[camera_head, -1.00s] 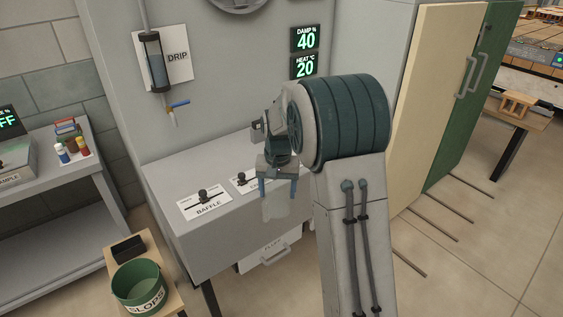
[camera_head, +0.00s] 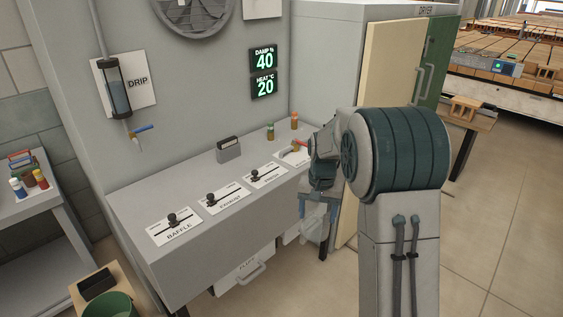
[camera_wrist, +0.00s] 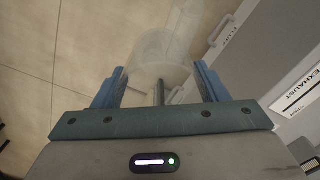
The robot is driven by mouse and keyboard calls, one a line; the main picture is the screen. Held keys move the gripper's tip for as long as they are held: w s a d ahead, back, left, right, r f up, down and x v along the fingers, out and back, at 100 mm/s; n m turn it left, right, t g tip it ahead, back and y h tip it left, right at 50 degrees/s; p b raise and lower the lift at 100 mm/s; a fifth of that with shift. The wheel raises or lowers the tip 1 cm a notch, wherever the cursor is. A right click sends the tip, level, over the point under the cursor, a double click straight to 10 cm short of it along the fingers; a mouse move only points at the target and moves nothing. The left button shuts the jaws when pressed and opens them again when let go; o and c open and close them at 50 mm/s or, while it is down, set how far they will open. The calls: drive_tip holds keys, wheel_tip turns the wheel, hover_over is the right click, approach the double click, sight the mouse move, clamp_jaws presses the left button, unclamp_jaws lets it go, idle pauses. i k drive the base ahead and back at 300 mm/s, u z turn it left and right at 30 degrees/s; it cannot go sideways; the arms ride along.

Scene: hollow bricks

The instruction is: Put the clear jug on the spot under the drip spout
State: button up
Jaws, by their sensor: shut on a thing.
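The clear jug (camera_head: 314,230) is faint and see-through. It hangs below my gripper (camera_head: 318,210), in front of the right part of the grey bench. My gripper's blue fingers are shut on it. In the wrist view the jug (camera_wrist: 165,48) shows pale beyond the fingertips of my gripper (camera_wrist: 160,82), over the floor. The drip spout (camera_head: 137,143), with a blue tap handle, is on the wall at left, below a clear cylinder by the DRIP sign. I cannot make out a marked spot beneath it. The jug is well to the right of the spout.
The grey bench (camera_head: 135,215) carries several lever plates such as BAFFLE (camera_head: 178,226), a dark-topped block (camera_head: 228,150) and small bottles (camera_head: 270,132). A drawer (camera_head: 243,273) juts below it. A green bucket (camera_head: 108,306) stands at lower left. The dryer's cream door (camera_head: 395,80) is at right.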

sight(150, 195)
drive_tip(key=z, duration=0.55)
drive_tip(key=i, duration=0.9)
drive_tip(key=u, duration=1.5)
